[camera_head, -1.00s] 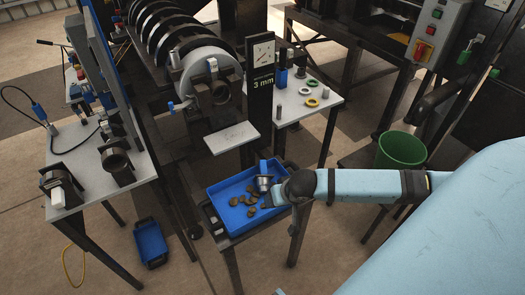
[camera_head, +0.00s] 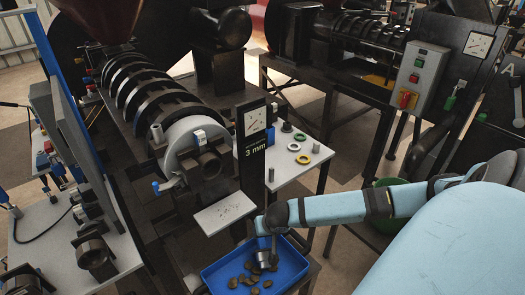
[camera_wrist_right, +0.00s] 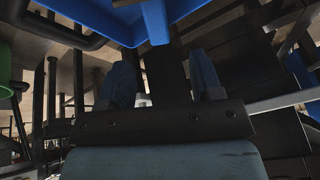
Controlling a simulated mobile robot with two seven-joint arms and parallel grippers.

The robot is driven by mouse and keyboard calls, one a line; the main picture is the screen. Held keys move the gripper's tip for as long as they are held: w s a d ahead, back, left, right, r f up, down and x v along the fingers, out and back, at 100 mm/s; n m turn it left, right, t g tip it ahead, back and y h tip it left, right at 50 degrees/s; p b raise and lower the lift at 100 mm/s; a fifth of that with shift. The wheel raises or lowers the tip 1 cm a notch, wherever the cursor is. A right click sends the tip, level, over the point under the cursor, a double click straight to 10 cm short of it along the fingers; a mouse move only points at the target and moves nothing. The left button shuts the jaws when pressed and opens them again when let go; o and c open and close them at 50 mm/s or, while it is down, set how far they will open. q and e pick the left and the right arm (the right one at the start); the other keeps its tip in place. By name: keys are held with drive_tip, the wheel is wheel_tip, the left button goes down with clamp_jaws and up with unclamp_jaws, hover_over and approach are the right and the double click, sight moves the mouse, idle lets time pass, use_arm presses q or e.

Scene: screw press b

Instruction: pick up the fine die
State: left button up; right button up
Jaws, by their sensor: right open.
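Three rings lie on the white side table (camera_head: 274,160): a green ring (camera_head: 299,137), a white ring (camera_head: 294,147) and a yellow ring (camera_head: 303,159). I cannot tell which one, if any, is the fine die. My right gripper (camera_head: 262,228) is beside the press's front plate, above the blue tray and apart from the rings. In the right wrist view its blue fingers (camera_wrist_right: 162,78) stand apart with nothing visible between them. My left gripper is not in view.
The blue tray (camera_head: 222,275) holds brown lumps (camera_head: 247,281) and a metal cup (camera_head: 263,259). Grey pegs (camera_head: 315,147) stand on the side table. A green bin (camera_head: 385,222) is behind my arm.

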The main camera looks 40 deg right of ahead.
sight(264, 242)
drive_tip(key=x, duration=0.2)
drive_tip(key=shift+w+f, duration=0.2)
drive_tip(key=shift+f, duration=0.05)
drive_tip(key=shift+w+d+f, duration=0.15)
drive_tip(key=shift+w+f, duration=0.05)
drive_tip(key=shift+f, duration=0.25)
drive_tip(key=x, duration=0.4)
drive_tip(key=shift+w+d+f, duration=0.15)
drive_tip(key=shift+d+f, duration=0.05)
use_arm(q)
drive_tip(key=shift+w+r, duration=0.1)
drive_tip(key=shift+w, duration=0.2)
use_arm(e)
clamp_jaws()
drive_tip(key=shift+r, duration=0.1)
